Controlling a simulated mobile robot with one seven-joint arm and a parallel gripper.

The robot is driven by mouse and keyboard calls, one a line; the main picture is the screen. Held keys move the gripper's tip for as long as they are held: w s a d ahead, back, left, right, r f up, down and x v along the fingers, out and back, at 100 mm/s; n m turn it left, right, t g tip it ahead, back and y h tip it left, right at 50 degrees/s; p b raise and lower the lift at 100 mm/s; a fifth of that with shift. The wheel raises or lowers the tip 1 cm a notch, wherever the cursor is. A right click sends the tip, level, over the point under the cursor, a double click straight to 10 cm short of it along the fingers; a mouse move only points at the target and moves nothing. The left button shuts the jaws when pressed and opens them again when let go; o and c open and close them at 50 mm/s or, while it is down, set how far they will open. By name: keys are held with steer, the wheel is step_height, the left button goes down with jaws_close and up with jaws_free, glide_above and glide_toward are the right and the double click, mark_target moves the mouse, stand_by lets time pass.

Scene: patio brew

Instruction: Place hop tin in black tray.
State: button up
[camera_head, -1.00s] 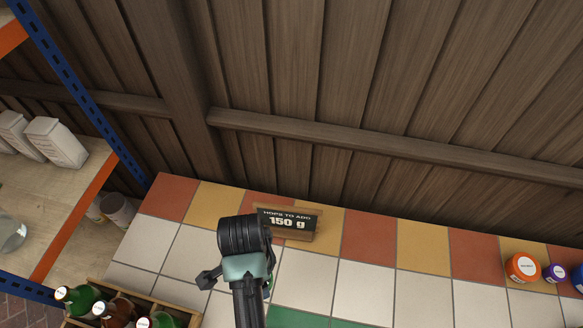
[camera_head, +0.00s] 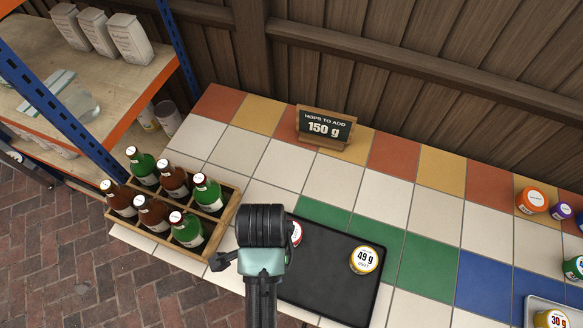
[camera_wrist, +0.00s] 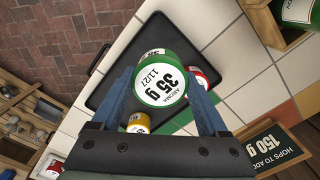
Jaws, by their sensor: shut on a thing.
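My gripper (camera_wrist: 162,100) is shut on a green hop tin (camera_wrist: 160,78) in the wrist view; its white lid reads AROMA, 11/27, 35 g. The black tray (camera_wrist: 115,85) lies beyond the held tin; the gap between them is hard to judge. In the head view the black tray (camera_head: 325,290) is on the tiled counter, partly covered by my arm, which hides the gripper and the held tin. A yellow-rimmed 49 g tin (camera_head: 364,260) stands in the tray's right part. A red tin (camera_head: 297,234) is at its upper left, half hidden.
A wooden crate (camera_head: 228,212) of green and brown bottles stands left of the tray. A "HOPS TO ADD 150 g" sign (camera_head: 325,128) stands behind. Orange (camera_head: 531,201), purple and green tins are at right, with a 30 g tin (camera_head: 552,318) in a pale tray (camera_head: 532,303).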

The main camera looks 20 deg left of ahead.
step_height(320, 180, down, 10)
steer(key=shift+r, duration=0.1)
stand_by(0.4)
steer(key=shift+f+b, duration=0.2)
steer(key=shift+b, duration=0.1)
steer(key=o, duration=1.2)
steer(key=shift+o, duration=0.2)
steer(key=shift+r, duration=0.1)
